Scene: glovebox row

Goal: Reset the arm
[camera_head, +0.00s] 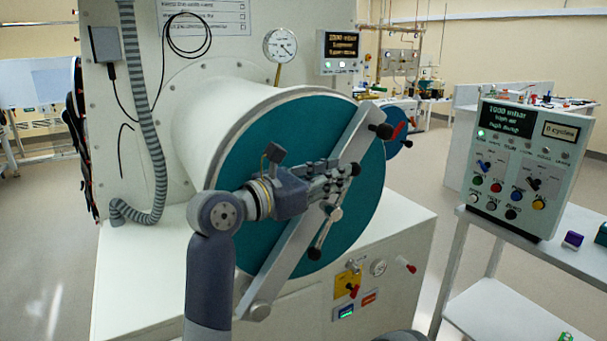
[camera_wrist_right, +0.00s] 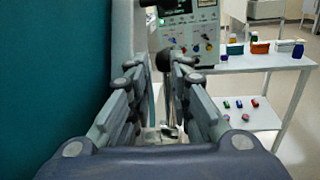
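My right arm comes up from the bottom in the head view, in front of the round teal door (camera_head: 225,178) of the white cylindrical chamber. My right gripper (camera_head: 347,176) is in front of the door, close to its diagonal grey bar (camera_head: 283,258). In the right wrist view my right gripper (camera_wrist_right: 165,68) shows its two fingers apart, with a gap between them. A dark knob (camera_wrist_right: 163,60) shows in line with that gap; I cannot tell whether anything touches it. The teal door (camera_wrist_right: 50,70) fills the left side there. My left gripper is in neither view.
A handle with a black end (camera_head: 314,253) is on the bar below my gripper. A control panel (camera_head: 525,165) stands on a white table (camera_head: 570,240) at the right. A ribbed hose (camera_head: 143,110) and a gauge (camera_head: 280,45) are by the chamber. Floor is open between chamber and table.

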